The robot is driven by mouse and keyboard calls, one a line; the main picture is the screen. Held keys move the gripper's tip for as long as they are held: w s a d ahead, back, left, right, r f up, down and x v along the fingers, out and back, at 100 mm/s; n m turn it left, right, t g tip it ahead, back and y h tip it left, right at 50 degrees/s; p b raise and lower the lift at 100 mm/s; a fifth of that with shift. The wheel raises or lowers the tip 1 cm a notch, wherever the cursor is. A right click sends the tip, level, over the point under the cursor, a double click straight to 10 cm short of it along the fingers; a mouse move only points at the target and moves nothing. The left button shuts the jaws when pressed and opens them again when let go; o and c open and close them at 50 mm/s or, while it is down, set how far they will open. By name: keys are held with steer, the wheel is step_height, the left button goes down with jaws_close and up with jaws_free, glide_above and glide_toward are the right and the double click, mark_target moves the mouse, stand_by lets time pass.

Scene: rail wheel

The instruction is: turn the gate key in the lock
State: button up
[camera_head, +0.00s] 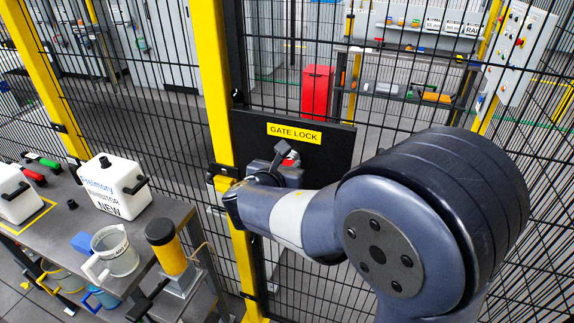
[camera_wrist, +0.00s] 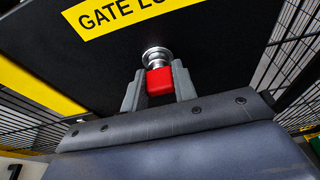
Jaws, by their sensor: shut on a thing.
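The gate key has a red head (camera_wrist: 160,82), seen in the wrist view between the two fingers of my gripper (camera_wrist: 160,88). My gripper is shut on this red head. The round metal lock (camera_wrist: 157,56) is just beyond the key, on the black lock plate (camera_wrist: 110,65) under the yellow "GATE LOCK" sign. The key's shaft is hidden, so how deep it sits cannot be told. In the head view, my gripper (camera_head: 284,160) is at the lock plate (camera_head: 330,145), below the sign (camera_head: 294,133), with a little red showing. My wrist hides most of the key and lock there.
A yellow gate post (camera_head: 213,80) stands left of the lock plate, with black mesh fence around.

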steer(key=shift+c, duration=0.6)
steer(key=shift+f+m+b, duration=0.15)
steer(key=shift+m+b, duration=0.15)
steer(key=shift+b, duration=0.55)
steer(key=m+y+b, duration=0.1)
steer(key=b, duration=0.2)
steer(key=shift+m, duration=0.3)
steer(key=shift+b, duration=0.45)
